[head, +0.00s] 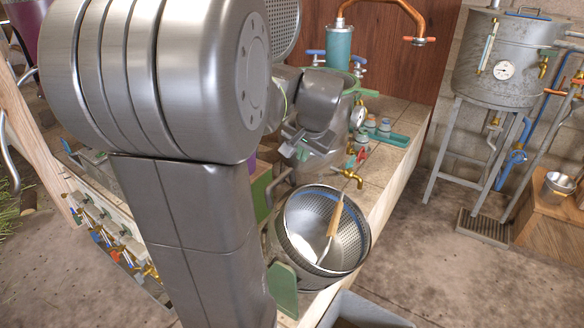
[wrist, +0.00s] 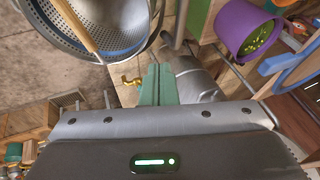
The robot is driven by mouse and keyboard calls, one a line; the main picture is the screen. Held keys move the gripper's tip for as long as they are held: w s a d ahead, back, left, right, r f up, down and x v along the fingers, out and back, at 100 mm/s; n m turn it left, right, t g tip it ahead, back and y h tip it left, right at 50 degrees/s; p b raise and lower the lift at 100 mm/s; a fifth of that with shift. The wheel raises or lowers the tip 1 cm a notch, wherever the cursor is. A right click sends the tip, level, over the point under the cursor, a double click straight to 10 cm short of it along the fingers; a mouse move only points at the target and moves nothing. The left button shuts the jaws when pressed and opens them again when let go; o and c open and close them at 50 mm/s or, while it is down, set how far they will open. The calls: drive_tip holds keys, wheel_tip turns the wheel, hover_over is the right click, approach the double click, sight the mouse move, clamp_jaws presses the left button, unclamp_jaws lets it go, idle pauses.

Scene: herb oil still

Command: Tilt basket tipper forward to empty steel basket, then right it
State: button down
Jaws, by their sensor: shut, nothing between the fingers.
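The steel basket (head: 324,254) has perforated walls and sits in the tipper at the bench's near end, its mouth tilted somewhat toward the head camera. A wooden handle (head: 335,218) on a metal rod crosses its mouth. I see no herbs inside. A green bracket (head: 283,288) stands beside the basket. In the wrist view the basket (wrist: 58,38) is at upper left, with the wooden handle (wrist: 80,28) across it. My gripper (wrist: 158,70) is shut and empty, apart from the handle.
A brass tap (head: 347,177) sticks out behind the basket. A grey bin (head: 365,310) stands below and in front of it. A purple bucket (wrist: 243,30) with green bits shows in the wrist view.

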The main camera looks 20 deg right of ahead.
approach(287, 172)
wheel_tip(287, 172, down, 4)
drive_tip(key=s+d, duration=0.1)
drive_tip(key=s, duration=0.1)
drive_tip(key=shift+w+a+f+p, duration=0.15)
drive_tip(key=shift+w+a+f, duration=0.25)
drive_tip(key=shift+w, duration=0.2)
drive_tip(key=shift+w+a+f+p, duration=0.15)
drive_tip(key=shift+w+a+f, duration=0.2)
drive_tip(key=shift+w, duration=0.25)
drive_tip(key=shift+w+a+f, duration=0.15)
drive_tip(key=shift+w+f, duration=0.1)
drive_tip(key=shift+w, duration=0.1)
